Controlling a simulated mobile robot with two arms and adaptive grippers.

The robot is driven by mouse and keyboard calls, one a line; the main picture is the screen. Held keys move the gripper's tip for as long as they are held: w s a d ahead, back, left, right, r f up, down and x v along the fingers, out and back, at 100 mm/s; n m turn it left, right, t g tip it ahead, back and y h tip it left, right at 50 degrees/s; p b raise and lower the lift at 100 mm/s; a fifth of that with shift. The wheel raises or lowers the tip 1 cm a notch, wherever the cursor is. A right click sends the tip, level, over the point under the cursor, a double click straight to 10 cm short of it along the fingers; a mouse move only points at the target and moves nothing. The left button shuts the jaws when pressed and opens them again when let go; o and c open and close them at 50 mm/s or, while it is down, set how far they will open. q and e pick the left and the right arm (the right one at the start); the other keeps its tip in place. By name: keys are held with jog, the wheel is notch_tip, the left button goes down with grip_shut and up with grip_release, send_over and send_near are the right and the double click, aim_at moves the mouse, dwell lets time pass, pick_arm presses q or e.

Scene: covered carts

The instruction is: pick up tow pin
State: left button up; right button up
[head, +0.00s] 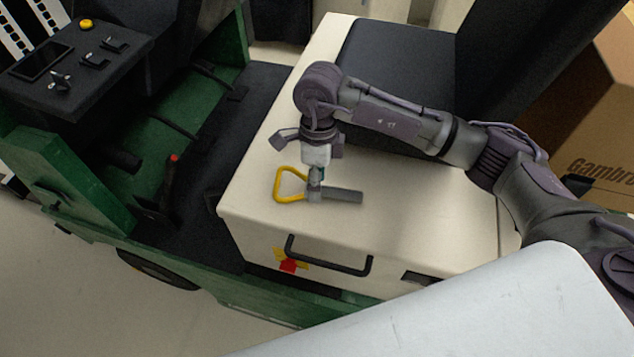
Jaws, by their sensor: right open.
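The tow pin lies on top of a cream box-shaped cover (420,215) of the green cart. It has a yellow loop handle (285,190) on the left and a grey shaft (345,195) pointing right. My right gripper (316,182) reaches down over the pin from above, at the place where the loop meets the shaft. It is open, and its fingertips are small and partly hide the pin there. I cannot tell whether they touch it. My left gripper is not in view.
The cream cover has a black handle (328,258) on its front face and a dark seat (395,65) behind. The green cart's control panel (75,60) and a lever with a red tip (172,170) stand at left. A cardboard box (595,110) is at right.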

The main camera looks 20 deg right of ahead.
jog(key=shift+f, duration=0.5)
grip_shut()
jog(key=shift+r, duration=0.1)
